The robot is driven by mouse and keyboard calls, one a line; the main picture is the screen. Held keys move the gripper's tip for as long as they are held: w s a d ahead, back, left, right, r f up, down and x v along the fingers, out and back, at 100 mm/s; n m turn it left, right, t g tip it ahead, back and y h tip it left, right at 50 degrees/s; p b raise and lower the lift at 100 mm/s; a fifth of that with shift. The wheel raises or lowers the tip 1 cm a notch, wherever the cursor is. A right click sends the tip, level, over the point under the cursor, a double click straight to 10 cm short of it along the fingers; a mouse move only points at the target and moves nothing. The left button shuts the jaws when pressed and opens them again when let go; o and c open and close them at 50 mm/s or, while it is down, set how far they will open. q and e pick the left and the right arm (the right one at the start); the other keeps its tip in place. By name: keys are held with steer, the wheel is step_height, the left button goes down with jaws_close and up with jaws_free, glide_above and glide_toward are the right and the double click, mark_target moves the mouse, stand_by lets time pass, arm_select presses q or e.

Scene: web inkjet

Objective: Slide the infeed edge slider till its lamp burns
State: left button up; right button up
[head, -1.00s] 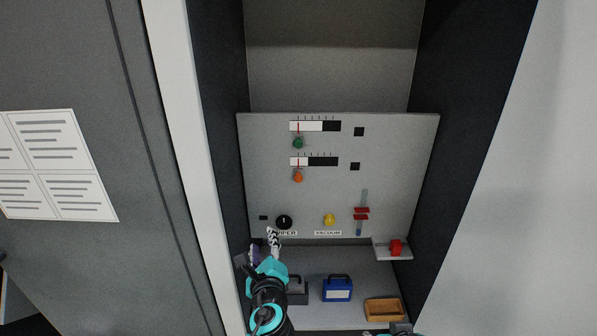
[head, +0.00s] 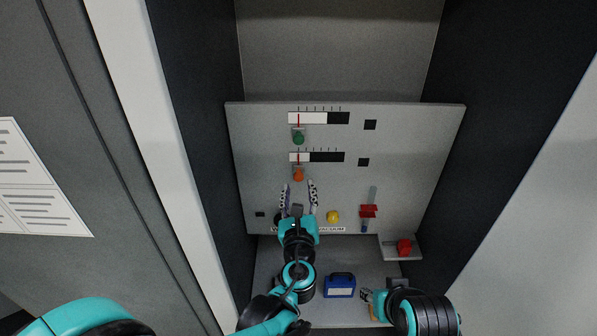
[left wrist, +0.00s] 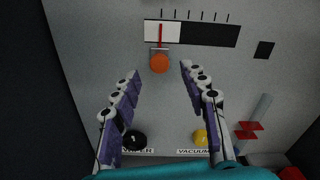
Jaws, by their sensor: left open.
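The panel (head: 420,130) carries two sliders with scales: a green knob (head: 299,139) above and an orange knob (head: 298,174) below, both at the left of their scales. No readable label shows which one is the infeed edge slider. Dark squares sit to the right of the upper scale (head: 370,125) and the lower scale (head: 363,162); neither glows. My left gripper (head: 299,184) is open and empty, just below the orange knob. In the left wrist view the orange knob (left wrist: 159,63) shows between the fingertips, apart from both. My right gripper (head: 367,296) is low; its jaws are unclear.
A black knob (left wrist: 134,140), a yellow knob (head: 333,217) and a red-handled vertical slider (head: 368,211) sit lower on the panel. A red part (head: 404,247) sits on a small ledge at right. A blue case (head: 339,286) stands below. Dark cabinet walls flank the panel.

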mark_target(299, 178)
arm_select(q)
steer(key=w, duration=0.6)
steer(key=shift+s, duration=0.1)
steer(key=shift+r, duration=0.1)
jaws_close()
